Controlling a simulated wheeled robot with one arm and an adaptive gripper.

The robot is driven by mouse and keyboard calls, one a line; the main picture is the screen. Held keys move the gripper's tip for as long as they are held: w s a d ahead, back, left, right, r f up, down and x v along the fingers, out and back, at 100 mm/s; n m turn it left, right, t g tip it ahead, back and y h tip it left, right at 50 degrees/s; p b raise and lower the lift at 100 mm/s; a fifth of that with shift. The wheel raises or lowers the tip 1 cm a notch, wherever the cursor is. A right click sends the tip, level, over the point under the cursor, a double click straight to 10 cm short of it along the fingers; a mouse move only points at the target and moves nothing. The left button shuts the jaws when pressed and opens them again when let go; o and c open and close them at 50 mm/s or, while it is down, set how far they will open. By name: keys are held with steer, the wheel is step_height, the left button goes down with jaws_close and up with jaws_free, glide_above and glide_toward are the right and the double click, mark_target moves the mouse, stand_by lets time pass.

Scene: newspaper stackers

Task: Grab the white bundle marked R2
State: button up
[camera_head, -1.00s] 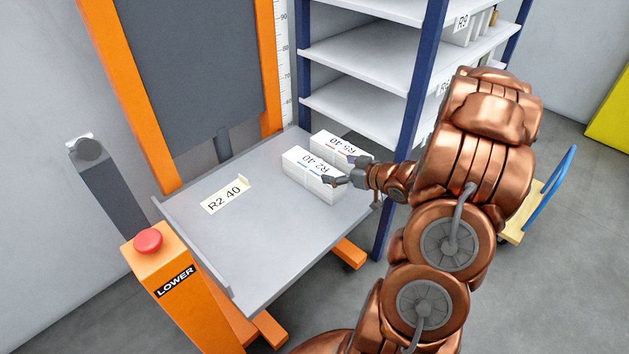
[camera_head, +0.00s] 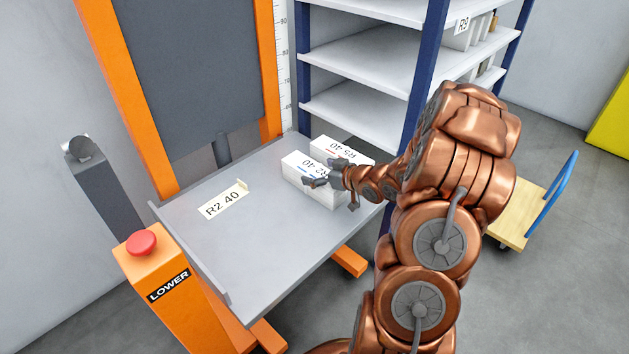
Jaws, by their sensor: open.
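Two white bundles lie side by side on the grey lift platform (camera_head: 250,252). The nearer one is the R2 bundle (camera_head: 295,164), marked "R2 40" with a blue stripe. Behind it, towards the shelf, is the R5 bundle (camera_head: 323,146), marked "R5 40" with a red stripe. My gripper (camera_head: 325,176) is open and over the top of the R2 bundle, covering part of its label and its right part. I cannot tell whether the fingers touch the bundle.
A flat "R2 40" card (camera_head: 223,200) lies on the platform left of the bundles. An orange post with a red button (camera_head: 142,243) marked LOWER stands at the front left. A blue-posted shelf (camera_head: 365,57) stands behind. A wooden trolley (camera_head: 510,215) is at the right.

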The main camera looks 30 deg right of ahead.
steer(key=shift+r, duration=0.1)
steer(key=c, duration=1.9)
